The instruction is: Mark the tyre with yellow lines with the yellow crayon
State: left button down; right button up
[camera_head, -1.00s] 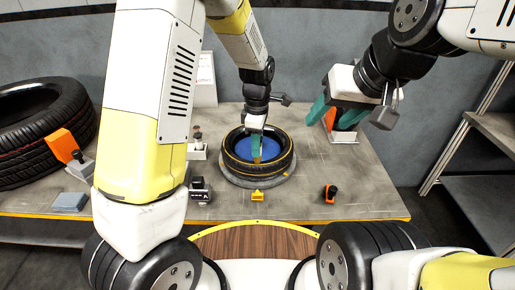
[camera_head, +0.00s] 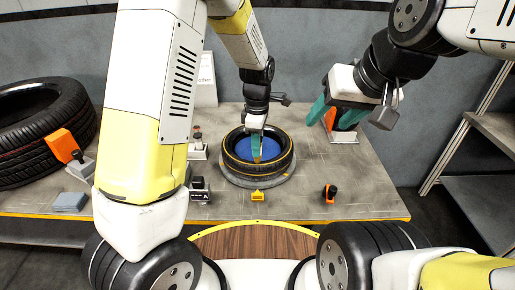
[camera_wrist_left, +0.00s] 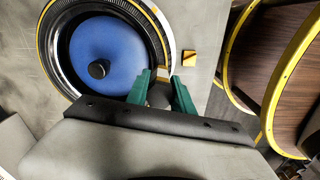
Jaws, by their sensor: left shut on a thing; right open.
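The black tyre (camera_head: 232,172) lies flat on a round grey turntable on the grey table, with a blue disc (camera_head: 268,147) inside it. Yellow lines run around the tyre; they also show on the tyre in the left wrist view (camera_wrist_left: 156,33). My left gripper (camera_head: 257,154) is over the near part of the tyre's opening, its teal fingers shut on a thin thing with a yellowish tip, apparently the crayon. Whether the tip touches the tyre cannot be told. In the left wrist view the fingers (camera_wrist_left: 165,88) reach to the tyre's rim. My right gripper (camera_head: 333,110) is open at the table's back right.
An orange-and-white stand (camera_head: 343,138) is by my right gripper. A small yellow block (camera_head: 257,196) and an orange-black device (camera_head: 330,193) are at the front. The right table surface is mostly clear.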

pick_arm(q)
jog(key=shift+s, duration=0.15)
jog(key=shift+s, duration=0.25)
jog(key=shift+s, duration=0.1)
jog(key=shift+s+f, duration=0.1)
jog(key=shift+s, duration=0.05)
dwell(0.3)
jog(key=shift+w, duration=0.55)
jog(key=shift+w, duration=0.15)
jog(key=shift+w, duration=0.25)
jog(key=shift+s, duration=0.5)
dwell(0.4)
